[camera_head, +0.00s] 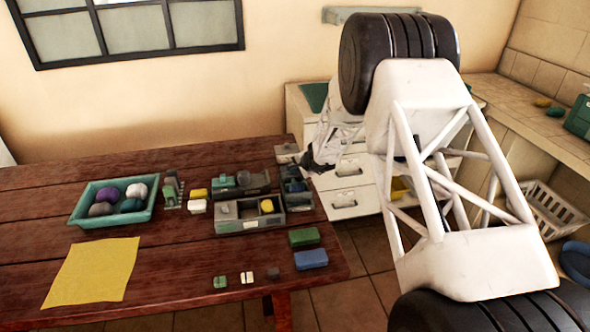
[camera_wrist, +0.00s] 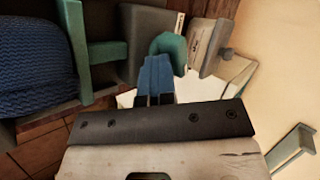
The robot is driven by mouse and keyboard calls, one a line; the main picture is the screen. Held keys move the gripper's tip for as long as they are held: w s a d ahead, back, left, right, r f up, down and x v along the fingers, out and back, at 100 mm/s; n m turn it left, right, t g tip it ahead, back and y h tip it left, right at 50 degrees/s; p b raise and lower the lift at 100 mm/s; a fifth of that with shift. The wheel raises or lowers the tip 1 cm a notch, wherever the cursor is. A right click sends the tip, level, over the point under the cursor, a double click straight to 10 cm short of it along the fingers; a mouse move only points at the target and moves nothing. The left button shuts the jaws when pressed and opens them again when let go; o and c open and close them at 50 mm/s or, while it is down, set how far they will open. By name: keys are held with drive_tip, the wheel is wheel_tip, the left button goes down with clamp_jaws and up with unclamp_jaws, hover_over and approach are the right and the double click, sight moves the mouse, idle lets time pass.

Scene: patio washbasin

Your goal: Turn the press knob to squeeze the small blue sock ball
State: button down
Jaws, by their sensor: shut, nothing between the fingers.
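My gripper (camera_head: 312,163) is over the table's far right corner in the head view. In the wrist view its blue fingers (camera_wrist: 157,60) are together with nothing between them. A blue knitted surface, which looks like the blue sock ball (camera_wrist: 35,75), fills the left of the wrist view beside a green upright plate (camera_wrist: 95,50) and a grey block (camera_wrist: 146,38). These look like parts of the press. A curved teal piece (camera_wrist: 168,46), possibly the knob, is just beyond the fingertips; I cannot tell whether they touch. In the head view the small dark press-like unit (camera_head: 295,187) is just below my gripper.
A teal tray (camera_head: 76,216) holds several sock balls at the left. A grey divided box (camera_head: 240,226) with a yellow ball stands left of my gripper. A yellow cloth (camera_head: 93,272) lies in front. Green (camera_head: 304,237) and blue (camera_head: 311,260) blocks lie near the right edge. White drawers (camera_head: 350,187) stand beyond.

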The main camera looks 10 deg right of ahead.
drive_tip(key=shift+w+d+r, duration=0.35)
drive_tip(key=shift+w+r, duration=0.05)
drive_tip(key=shift+r, duration=0.15)
drive_tip(key=shift+s, duration=0.1)
drive_tip(key=shift+s+d+f, duration=0.1)
drive_tip(key=shift+s+d, duration=0.05)
drive_tip(key=shift+s, duration=0.45)
drive_tip(key=shift+s+d+f, duration=0.15)
drive_tip(key=shift+s+d, duration=0.1)
drive_tip(key=shift+s, duration=0.4)
drive_tip(key=shift+s+d+f, duration=0.15)
drive_tip(key=shift+s+d, duration=0.1)
drive_tip(key=shift+s, duration=0.35)
drive_tip(key=v, duration=1)
drive_tip(key=shift+s+d+f, duration=0.1)
